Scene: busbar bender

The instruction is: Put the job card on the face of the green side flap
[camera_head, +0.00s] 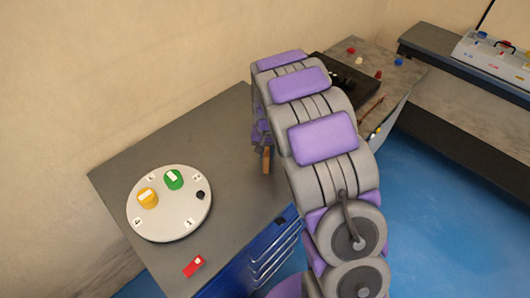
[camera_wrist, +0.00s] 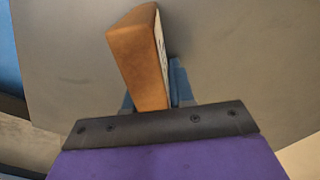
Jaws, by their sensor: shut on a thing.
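My gripper (camera_head: 262,143) hangs over the grey bench at the left of my arm in the head view. In the wrist view my gripper (camera_wrist: 150,95) is shut on a brown block-like piece with a white printed side, seemingly the job card (camera_wrist: 138,58). The same brown piece shows below the fingers in the head view (camera_head: 266,161), apart from the round dial plate. The printing is too oblique to read. I cannot make out the green side flap in either view; my arm hides part of the scene.
The grey bench (camera_head: 135,171) carries a white round plate (camera_head: 170,222) with yellow (camera_head: 148,198) and green (camera_head: 173,179) knobs. A red piece (camera_head: 194,266) lies near its front edge. A dark tray (camera_head: 340,78) and small coloured items are behind my arm. Blue floor (camera_head: 430,220) is clear at right.

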